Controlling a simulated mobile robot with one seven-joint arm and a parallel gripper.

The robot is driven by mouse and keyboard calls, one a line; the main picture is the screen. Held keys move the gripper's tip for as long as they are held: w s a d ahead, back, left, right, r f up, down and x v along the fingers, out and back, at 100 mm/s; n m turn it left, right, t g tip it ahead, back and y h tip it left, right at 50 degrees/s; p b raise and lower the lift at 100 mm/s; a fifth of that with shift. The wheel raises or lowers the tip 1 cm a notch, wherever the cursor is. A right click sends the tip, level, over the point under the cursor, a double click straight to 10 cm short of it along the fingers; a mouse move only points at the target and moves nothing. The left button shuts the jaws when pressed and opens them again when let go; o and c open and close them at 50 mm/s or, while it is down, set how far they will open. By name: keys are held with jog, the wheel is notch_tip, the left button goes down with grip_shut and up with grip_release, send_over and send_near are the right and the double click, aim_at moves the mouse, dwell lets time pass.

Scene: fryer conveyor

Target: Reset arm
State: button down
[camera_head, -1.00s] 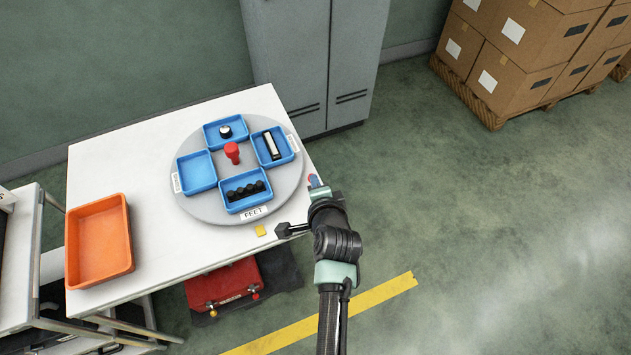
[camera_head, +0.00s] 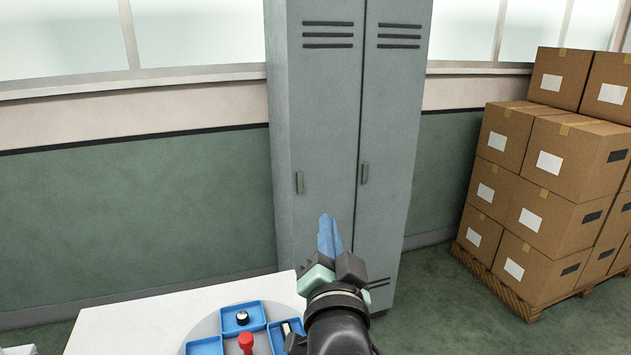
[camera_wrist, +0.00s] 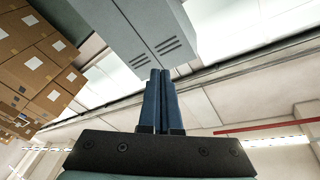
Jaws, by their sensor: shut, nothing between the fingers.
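My gripper (camera_head: 328,224) has blue fingers and points upward in front of the grey locker in the head view. In the wrist view my gripper (camera_wrist: 160,74) shows its two blue fingers side by side, shut with nothing between them. My arm is raised at the lower middle of the head view, apart from the table.
A white table (camera_head: 130,327) at the lower left bears a round grey turntable (camera_head: 206,328) with blue trays (camera_head: 240,318) and a red knob (camera_head: 246,342). A grey locker (camera_head: 325,130) stands behind. Cardboard boxes (camera_head: 550,160) are stacked on a pallet (camera_head: 500,285) at right.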

jog(key=s+a+r+n+t+b, duration=0.1)
jog(key=s+r+n+t, duration=0.2)
jog(key=s+r, duration=0.6)
jog(key=s+r+n+t, duration=0.4)
jog(key=s+r, duration=0.6)
jog(key=r, duration=0.8)
jog(key=shift+s+a+n+t+b, duration=0.2)
jog(key=shift+a+n+t+b, duration=0.15)
jog(key=shift+t, duration=0.35)
jog(key=shift+a, duration=0.1)
